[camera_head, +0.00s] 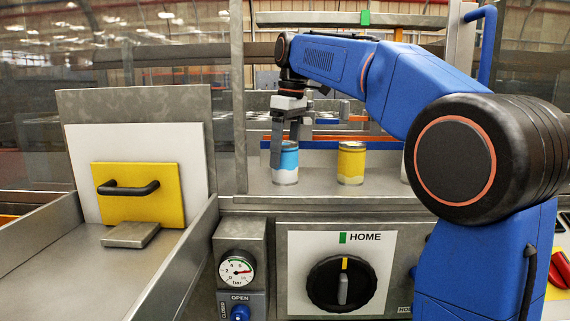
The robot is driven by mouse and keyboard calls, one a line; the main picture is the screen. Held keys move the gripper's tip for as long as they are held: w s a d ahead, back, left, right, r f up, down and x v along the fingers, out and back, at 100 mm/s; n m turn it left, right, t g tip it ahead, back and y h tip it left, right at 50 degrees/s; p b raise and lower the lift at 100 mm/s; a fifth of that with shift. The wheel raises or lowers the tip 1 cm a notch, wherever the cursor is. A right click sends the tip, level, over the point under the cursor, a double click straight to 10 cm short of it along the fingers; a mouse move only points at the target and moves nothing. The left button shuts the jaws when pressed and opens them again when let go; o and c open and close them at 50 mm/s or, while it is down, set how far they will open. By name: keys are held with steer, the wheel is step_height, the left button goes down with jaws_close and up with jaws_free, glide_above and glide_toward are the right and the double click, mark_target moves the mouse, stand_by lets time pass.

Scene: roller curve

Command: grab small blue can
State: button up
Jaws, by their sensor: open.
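A small can (286,166) with a blue upper part and a pale lower part stands upright on the grey metal shelf, left of the middle of the view. My gripper (287,134) points down right above it and is open. One finger overlaps the can's upper left in this view. The other finger shows near the can's top right. I cannot tell whether the fingers touch the can or how far down they reach around it.
A yellow can (351,164) stands to the right of the blue one, with a gap between them. A pale can (404,168) is mostly hidden behind my arm. A grey post (239,100) rises close on the left. A HOME dial panel (342,272) sits below the shelf.

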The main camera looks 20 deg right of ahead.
mark_target(283, 166)
steer(key=shift+w+a+f, duration=0.1)
steer(key=shift+w+f, duration=0.05)
steer(key=shift+f, duration=2.05)
steer(key=c, duration=1.2)
steer(key=shift+c, duration=0.2)
